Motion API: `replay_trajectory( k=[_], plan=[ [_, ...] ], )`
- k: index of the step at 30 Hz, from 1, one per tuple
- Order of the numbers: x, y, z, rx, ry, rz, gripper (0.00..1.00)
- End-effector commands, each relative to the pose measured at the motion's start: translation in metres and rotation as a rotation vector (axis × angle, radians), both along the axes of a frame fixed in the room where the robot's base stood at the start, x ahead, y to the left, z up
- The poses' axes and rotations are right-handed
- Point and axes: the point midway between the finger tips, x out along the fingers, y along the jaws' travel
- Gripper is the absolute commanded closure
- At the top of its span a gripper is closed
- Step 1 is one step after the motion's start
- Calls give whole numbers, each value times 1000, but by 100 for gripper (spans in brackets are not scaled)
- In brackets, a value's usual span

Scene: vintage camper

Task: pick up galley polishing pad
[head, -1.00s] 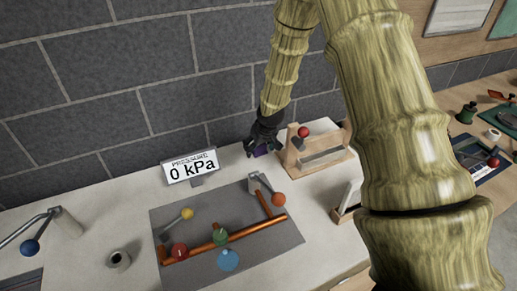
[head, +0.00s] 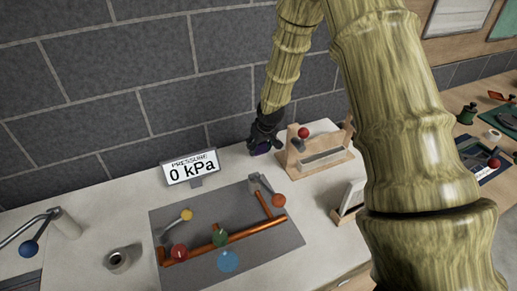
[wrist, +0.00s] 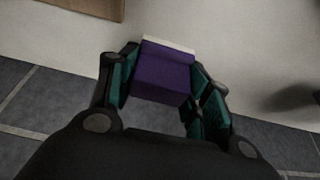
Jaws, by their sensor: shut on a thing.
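The polishing pad is a small purple block with a pale strip along one edge (wrist: 163,75). In the wrist view it sits between the two dark, teal-lined fingers of my gripper (wrist: 162,82), which is shut on it. In the head view my gripper (head: 262,144) is at the back of the white counter, near the grey block wall and left of the wooden frame. Only a small purple patch of the pad shows there (head: 262,147). I cannot tell whether the pad touches the counter.
The wooden frame with a red knob (head: 318,160) stands close right of my gripper. The pressure sign reading 0 kPa (head: 191,169) stands to its left. A grey plate with copper pipe and coloured knobs (head: 282,236) lies in front.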

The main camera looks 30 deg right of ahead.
Motion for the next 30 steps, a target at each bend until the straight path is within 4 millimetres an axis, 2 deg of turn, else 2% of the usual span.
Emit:
replay_trajectory(
  k=[18, 24, 30],
  plan=[
    [0, 0, 77, 0, -1, -1, 80],
    [0, 0, 88, 0, 0, 0, 80],
    [0, 0, 90, 0, 1, 0, 80]
  ],
)
